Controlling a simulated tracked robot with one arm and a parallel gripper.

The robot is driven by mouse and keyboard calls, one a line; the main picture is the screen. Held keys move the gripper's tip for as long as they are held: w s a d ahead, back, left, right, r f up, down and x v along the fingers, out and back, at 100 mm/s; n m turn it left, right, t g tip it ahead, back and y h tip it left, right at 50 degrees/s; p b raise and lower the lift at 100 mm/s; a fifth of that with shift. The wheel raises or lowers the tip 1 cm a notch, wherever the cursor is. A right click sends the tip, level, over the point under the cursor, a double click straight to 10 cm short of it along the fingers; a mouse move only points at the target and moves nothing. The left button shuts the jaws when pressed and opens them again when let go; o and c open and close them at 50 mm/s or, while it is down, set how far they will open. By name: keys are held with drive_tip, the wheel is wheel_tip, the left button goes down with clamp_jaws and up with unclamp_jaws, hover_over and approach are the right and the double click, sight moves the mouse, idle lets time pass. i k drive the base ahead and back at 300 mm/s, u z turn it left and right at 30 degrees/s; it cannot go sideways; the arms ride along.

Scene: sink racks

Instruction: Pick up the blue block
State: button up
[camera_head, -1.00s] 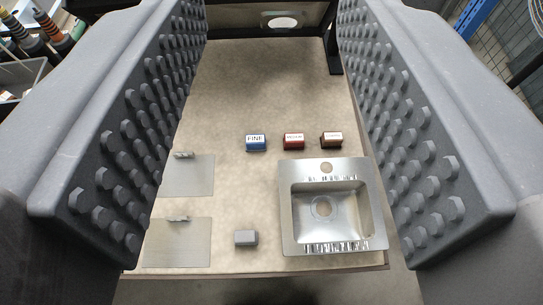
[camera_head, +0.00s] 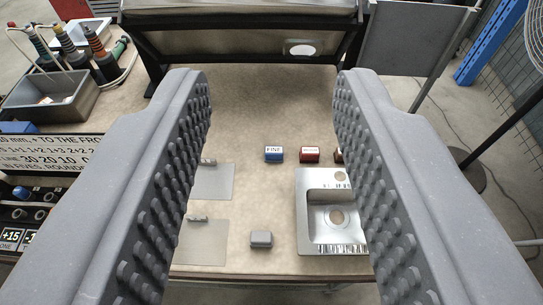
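A red block (camera_head: 309,154) stands just right of the blue one, and a brown block (camera_head: 338,155) is partly hidden by my right finger. A metal sink (camera_head: 314,236), grey block (camera_head: 261,240) and two flat plates (camera_head: 215,183) lie nearer. A grey bin (camera_head: 58,105) stands left.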

sight(273, 154)
drive_tip(key=u, duration=0.05)
drive_tip(key=i, duration=0.9)
drive_tip(key=z, duration=0.1)
